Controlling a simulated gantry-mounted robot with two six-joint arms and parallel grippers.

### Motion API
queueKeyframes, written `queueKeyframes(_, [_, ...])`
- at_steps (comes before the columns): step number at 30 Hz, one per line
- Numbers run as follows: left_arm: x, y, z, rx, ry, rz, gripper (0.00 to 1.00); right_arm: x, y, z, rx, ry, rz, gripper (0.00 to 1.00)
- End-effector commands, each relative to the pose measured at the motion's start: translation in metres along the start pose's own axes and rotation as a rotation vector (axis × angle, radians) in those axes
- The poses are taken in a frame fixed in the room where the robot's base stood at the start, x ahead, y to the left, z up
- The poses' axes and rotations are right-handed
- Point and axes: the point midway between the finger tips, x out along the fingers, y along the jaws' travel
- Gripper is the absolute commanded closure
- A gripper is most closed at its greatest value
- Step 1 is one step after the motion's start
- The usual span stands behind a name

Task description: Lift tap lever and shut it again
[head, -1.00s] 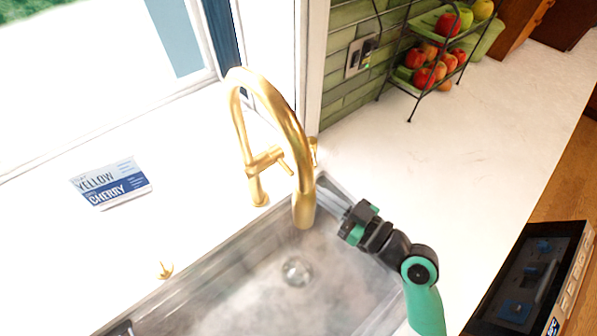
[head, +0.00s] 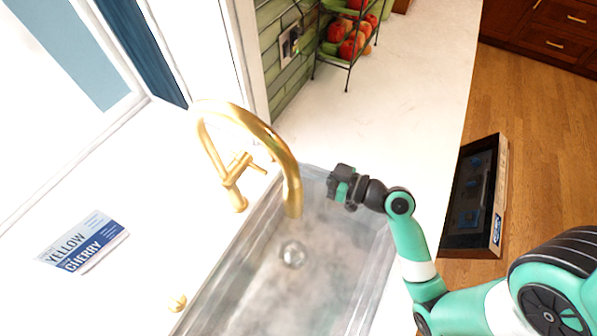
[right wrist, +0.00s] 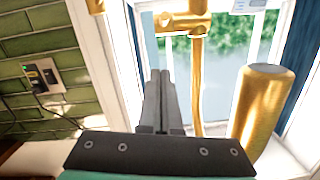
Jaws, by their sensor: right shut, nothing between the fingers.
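The gold tap (head: 275,145) arches over the steel sink in the head view. Its side body carries a thin lever (head: 257,168) that slants down to the right. My right gripper (head: 338,178) is over the sink's far right part, right of the spout and apart from the lever; its fingers hardly show there. In the right wrist view its fingers (right wrist: 160,97) are shut and empty, with the tap's slim post (right wrist: 197,85) and thick spout end (right wrist: 262,110) to their right. The valve body (right wrist: 183,22) is at the top. My left gripper is out of view.
The sink (head: 280,285) is empty around its drain. A yellow cherry packet (head: 82,242) lies on the left counter, with a small gold knob (head: 177,302) nearby. A fruit rack (head: 345,45) stands at the back by the tiled wall. The right counter (head: 400,110) is clear.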

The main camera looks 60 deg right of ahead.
Motion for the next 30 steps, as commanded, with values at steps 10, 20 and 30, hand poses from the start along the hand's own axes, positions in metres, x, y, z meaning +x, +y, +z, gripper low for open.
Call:
queueKeyframes(10, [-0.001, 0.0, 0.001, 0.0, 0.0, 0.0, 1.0, 0.076, -0.001, -0.001, 0.0, 0.001, -0.004, 1.0])
queueKeyframes(20, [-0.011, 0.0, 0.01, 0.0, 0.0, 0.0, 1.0, 0.087, -0.001, 0.038, 0.002, 0.001, -0.001, 1.0])
queueKeyframes(30, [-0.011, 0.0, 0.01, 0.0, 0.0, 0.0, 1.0, 0.088, 0.0, 0.039, 0.001, 0.002, 0.0, 1.0])
